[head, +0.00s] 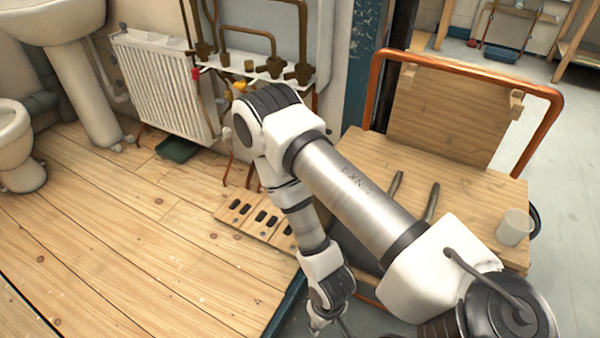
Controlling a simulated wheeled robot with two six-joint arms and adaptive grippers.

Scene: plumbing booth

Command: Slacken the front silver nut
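I cannot pick out a silver nut in the head view. Dark brass-coloured pipe fittings (273,66) sit on a pale wall rail beside the radiator, with copper pipes above and below. My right arm crosses the picture from the lower right, bends near these fittings and comes down to its wrist at the bottom edge. The arm covers part of the pipework behind it. My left gripper is not in the picture.
A wooden bench (460,182) with a copper-pipe frame (550,120) bears two dark bar-like handles (432,202) and a white cup (514,227). A slotted wooden board (243,222) is beside my arm. A radiator (165,85), basin (55,8) and toilet (18,145) stand left. The left floor is mostly clear.

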